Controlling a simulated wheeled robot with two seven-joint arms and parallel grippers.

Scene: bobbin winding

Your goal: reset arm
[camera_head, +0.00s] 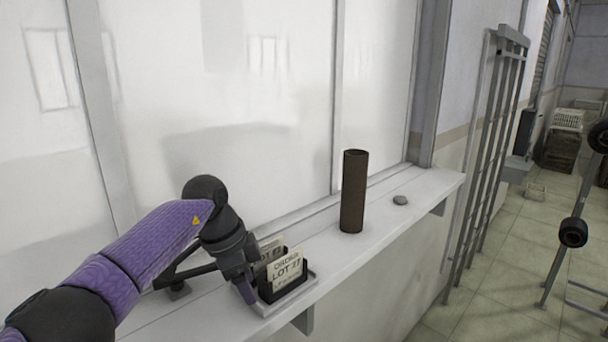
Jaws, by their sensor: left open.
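My left arm comes in from the left with a purple sleeve, and my left gripper (250,290) is low at the left side of a black card holder (284,292) on the white ledge. The gripper is open; its fingers are small and partly hidden behind the wrist, and I cannot tell whether they touch the holder. The holder carries cards (287,270) printed with "ORDER LOT" and stands on a grey tray (312,277). My right gripper is not in view.
A tall dark brown tube (354,192) stands upright on the ledge (430,184), with a small grey disc (400,200) to its right. A window backs the ledge. A metal rack (490,150) stands beyond its right end, and tiled floor (510,270) lies at the right.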

